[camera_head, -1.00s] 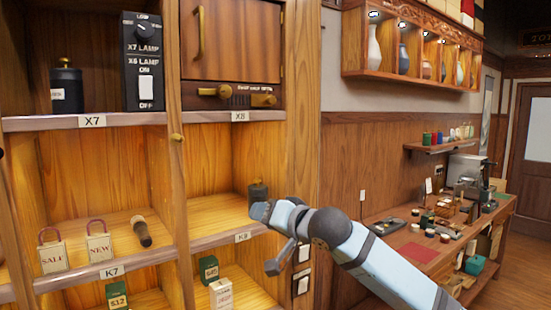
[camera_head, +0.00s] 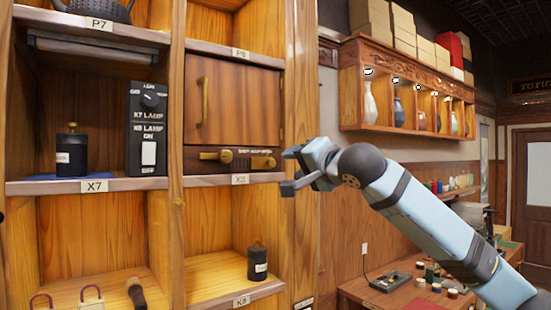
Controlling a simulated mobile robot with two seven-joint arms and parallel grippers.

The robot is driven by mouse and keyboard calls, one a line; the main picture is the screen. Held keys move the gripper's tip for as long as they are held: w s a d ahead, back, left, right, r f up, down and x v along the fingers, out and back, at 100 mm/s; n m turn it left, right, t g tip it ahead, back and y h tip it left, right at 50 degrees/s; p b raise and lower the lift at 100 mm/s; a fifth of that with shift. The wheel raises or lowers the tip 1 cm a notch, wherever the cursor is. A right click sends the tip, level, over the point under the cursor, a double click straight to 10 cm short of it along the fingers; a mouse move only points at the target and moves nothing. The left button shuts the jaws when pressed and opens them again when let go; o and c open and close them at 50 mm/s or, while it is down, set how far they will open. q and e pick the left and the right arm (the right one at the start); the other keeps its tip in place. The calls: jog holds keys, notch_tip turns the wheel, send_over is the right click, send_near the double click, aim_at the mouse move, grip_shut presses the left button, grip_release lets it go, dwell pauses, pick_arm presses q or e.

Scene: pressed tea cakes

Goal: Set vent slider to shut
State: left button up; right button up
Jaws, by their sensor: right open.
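The vent slider (camera_head: 226,156) is a brass piece on a dark strip below the closed wooden door (camera_head: 233,103) in the X8 bay. Its rounded end lies toward the left of the strip. Small lettering above the strip is too fine to read surely. Another brass piece (camera_head: 263,162) shows at the strip's right end. My right gripper (camera_head: 287,170) is open and empty, just right of the strip in the picture, its fingers pointing left. It does not visibly hold the slider. My left gripper is not in view.
A black lamp switch box (camera_head: 148,128) and a dark canister (camera_head: 72,152) stand in the X7 bay at left. Another canister (camera_head: 257,262) stands on the K8 shelf below. The door has a brass handle (camera_head: 205,102). A wooden post edges the bay's right.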

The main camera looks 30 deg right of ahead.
aim_at(273, 163)
jog(key=w, duration=0.2)
jog(key=w+p, duration=0.1)
jog(key=w, duration=0.2)
jog(key=w+a+p, duration=0.1)
jog(key=w, duration=0.1)
jog(key=shift+w+a, duration=0.1)
jog(key=shift+w, duration=0.4)
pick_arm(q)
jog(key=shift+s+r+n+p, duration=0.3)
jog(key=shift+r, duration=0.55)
pick_arm(e)
jog(key=shift+w, duration=0.15)
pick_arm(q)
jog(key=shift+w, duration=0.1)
